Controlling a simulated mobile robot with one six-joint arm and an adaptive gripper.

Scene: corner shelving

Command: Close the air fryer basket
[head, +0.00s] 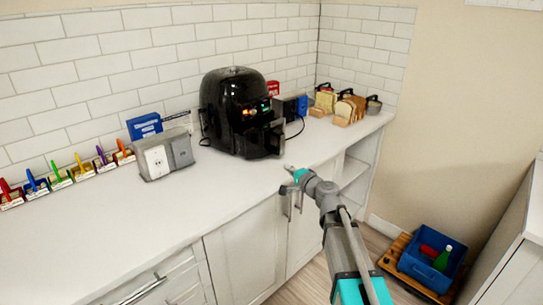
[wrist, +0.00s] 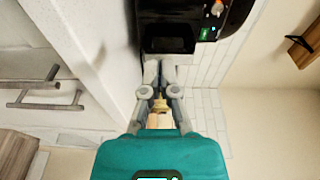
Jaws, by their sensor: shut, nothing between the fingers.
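The black air fryer (head: 228,98) stands on the white counter against the tiled wall, with lit controls on its front. Its basket (head: 262,141) juts out from the lower front, so it looks partly open. My gripper (head: 289,169) is shut and empty, just in front of the basket near the counter's front edge. In the wrist view, the air fryer (wrist: 222,12) fills the top, with a dark basket part (wrist: 167,44) just beyond my closed fingertips (wrist: 161,62). I cannot tell whether the fingertips touch it.
A grey and white box (head: 165,154) stands left of the fryer, with several colourful items further left. Bread slices in holders (head: 347,108) stand to the right. A blue crate (head: 432,262) sits low at the right.

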